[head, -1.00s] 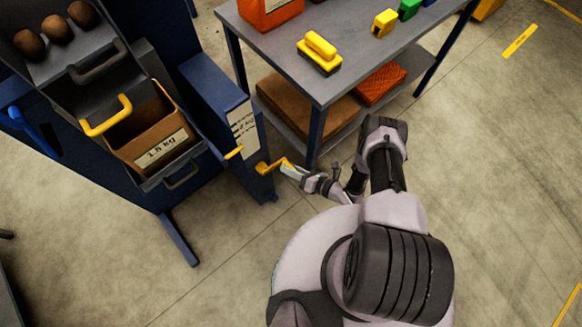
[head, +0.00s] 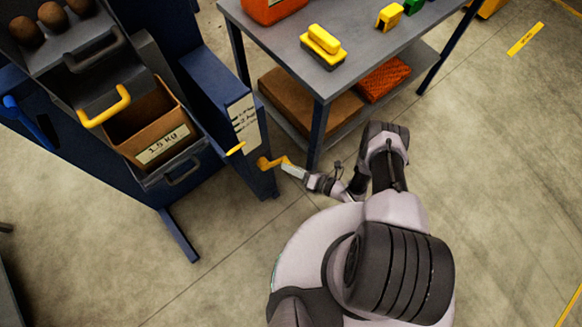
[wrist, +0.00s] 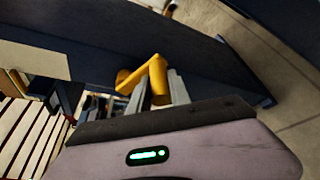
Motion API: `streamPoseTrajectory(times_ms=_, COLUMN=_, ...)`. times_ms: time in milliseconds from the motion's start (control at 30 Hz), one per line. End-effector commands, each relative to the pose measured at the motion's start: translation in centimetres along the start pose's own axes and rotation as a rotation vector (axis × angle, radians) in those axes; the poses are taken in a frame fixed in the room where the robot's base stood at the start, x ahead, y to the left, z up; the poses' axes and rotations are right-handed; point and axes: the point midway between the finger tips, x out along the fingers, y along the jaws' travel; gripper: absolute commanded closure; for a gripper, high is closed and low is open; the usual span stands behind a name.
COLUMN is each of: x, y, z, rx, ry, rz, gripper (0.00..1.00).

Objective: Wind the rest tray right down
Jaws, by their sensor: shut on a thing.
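My gripper (head: 293,171) is shut on the yellow crank (head: 270,162) at the side of the blue grader column. In the wrist view the grey fingers hold the end of the yellow crank (wrist: 155,75). The rest tray (head: 178,178), grey with a dark handle, stands left of the column and carries an open cardboard box (head: 122,147) marked 1.5 kg. A yellow pointer (head: 235,148) sits near the lower part of the white scale label (head: 243,118) on the column. The markings on the label are too small to read.
A grey bench (head: 285,45) with a yellow-handled tool (head: 323,45) stands just behind my gripper; its shelf holds a brown box and an orange item. A yellow handle (head: 107,108) is above the cardboard box. A blue foot (head: 180,238) juts onto the floor. Open floor lies right.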

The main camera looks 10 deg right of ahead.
Motion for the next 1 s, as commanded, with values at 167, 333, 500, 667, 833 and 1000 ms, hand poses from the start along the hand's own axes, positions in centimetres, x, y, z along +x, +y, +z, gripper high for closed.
streamPoseTrajectory(times_ms=167, x=0.0, y=0.0, z=0.0, rx=0.001, ry=0.000, rz=-0.001, gripper=0.55)
streamPoseTrajectory(times_ms=333, x=0.0, y=0.0, z=0.0, rx=0.000, ry=0.000, rz=-0.001, gripper=0.55)
streamPoseTrajectory(times_ms=500, x=0.0, y=0.0, z=0.0, rx=0.000, ry=0.000, rz=0.000, gripper=0.55)
streamPoseTrajectory(times_ms=667, x=-1.0, y=0.1, z=0.1, rx=0.001, ry=-0.002, rz=-0.003, gripper=0.55)
streamPoseTrajectory(times_ms=833, x=-5.2, y=0.2, z=0.4, rx=0.004, ry=-0.007, rz=-0.006, gripper=0.55)
streamPoseTrajectory(times_ms=1000, x=-10.5, y=0.2, z=0.4, rx=0.002, ry=-0.009, rz=-0.007, gripper=0.55)
